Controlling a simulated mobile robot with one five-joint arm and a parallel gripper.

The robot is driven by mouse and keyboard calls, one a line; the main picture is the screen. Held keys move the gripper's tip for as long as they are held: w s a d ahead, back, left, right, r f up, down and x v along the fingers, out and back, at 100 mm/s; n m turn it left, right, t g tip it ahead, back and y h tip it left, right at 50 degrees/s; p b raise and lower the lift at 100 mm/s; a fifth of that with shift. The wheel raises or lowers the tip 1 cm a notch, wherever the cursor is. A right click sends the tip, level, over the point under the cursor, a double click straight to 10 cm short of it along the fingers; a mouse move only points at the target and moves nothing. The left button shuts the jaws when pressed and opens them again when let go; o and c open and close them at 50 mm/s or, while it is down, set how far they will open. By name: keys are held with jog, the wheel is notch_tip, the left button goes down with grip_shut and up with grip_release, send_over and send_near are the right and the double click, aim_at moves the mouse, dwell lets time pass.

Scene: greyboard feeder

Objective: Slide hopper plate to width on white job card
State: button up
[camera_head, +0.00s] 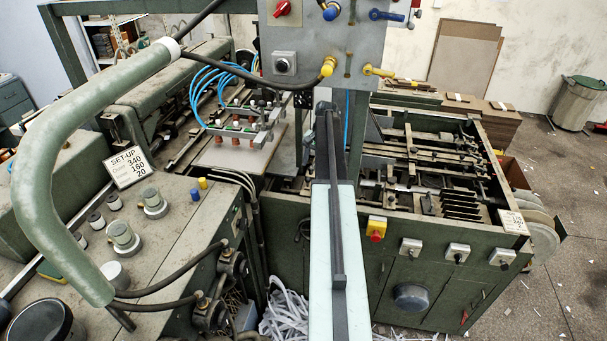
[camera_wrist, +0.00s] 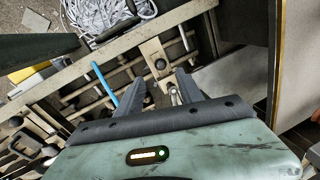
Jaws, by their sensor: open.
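The white job card (camera_head: 126,168) leans at the left on the green machine top. It reads "SET-UP", "Outer 340", then 160 and 20; the smaller words are hard to read. In the wrist view my gripper (camera_wrist: 160,88) is open, its two dark fingers apart. A beige bracket with a dark round knob (camera_wrist: 160,64) lies just past the fingertips, and a small metal pin shows between the fingers. I cannot tell whether this bracket belongs to the hopper plate, nor pick that plate out in the head view. The gripper's fingers are not clear there.
A grey control panel (camera_head: 322,40) hangs at the top centre. The open machine bed (camera_head: 430,165) with rails and bars lies to the right. A blue hose (camera_wrist: 105,86) runs left of the fingers. White strip waste (camera_wrist: 105,18) lies on the floor beyond the frame.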

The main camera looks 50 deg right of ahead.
aim_at(308, 178)
jog(key=f+b, duration=0.2)
jog(key=w+f+b, duration=0.1)
jog(key=f+b, duration=0.1)
jog(key=f, duration=0.1)
jog(key=f+b, duration=0.2)
jog(key=b, duration=0.1)
jog(key=shift+w+a+f, duration=0.3)
jog(key=shift+f, duration=0.05)
jog(key=shift+s+r, duration=0.1)
grip_shut()
jog(key=shift+s, duration=0.15)
dwell(0.6)
